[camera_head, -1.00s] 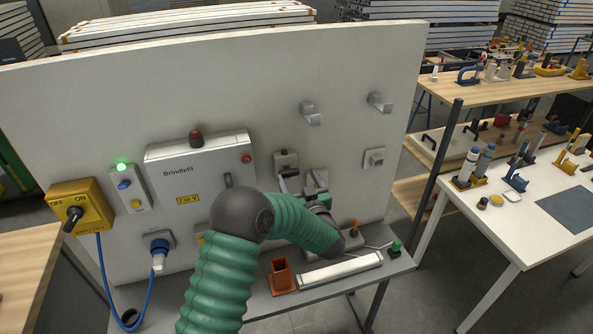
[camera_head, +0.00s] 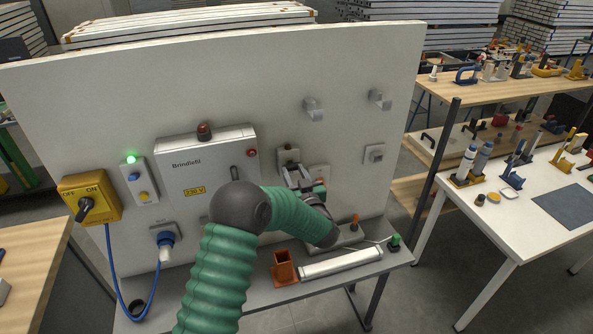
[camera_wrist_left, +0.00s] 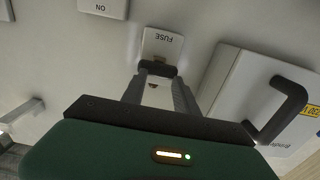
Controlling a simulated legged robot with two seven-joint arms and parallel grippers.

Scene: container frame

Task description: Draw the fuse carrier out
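The fuse holder (camera_head: 288,154), a small pale block with a dark front part, is mounted on the upright panel right of the grey Brindlefil box. In the left wrist view its plate (camera_wrist_left: 161,43) is marked FUSE and reads upside down. The fuse carrier seems to be the dark part (camera_wrist_left: 157,68) below that plate, between my fingertips and partly hidden by them. My left gripper (camera_head: 292,172) points at it, fingertips close to the holder. The two grey fingers stand apart with a gap between them; whether they press on the carrier is unclear. My right gripper is out of view.
The Brindlefil box (camera_head: 205,175) with a dark handle stands out beside the holder. The shelf below holds an orange open holder (camera_head: 284,272) and a long white bar (camera_head: 340,264).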

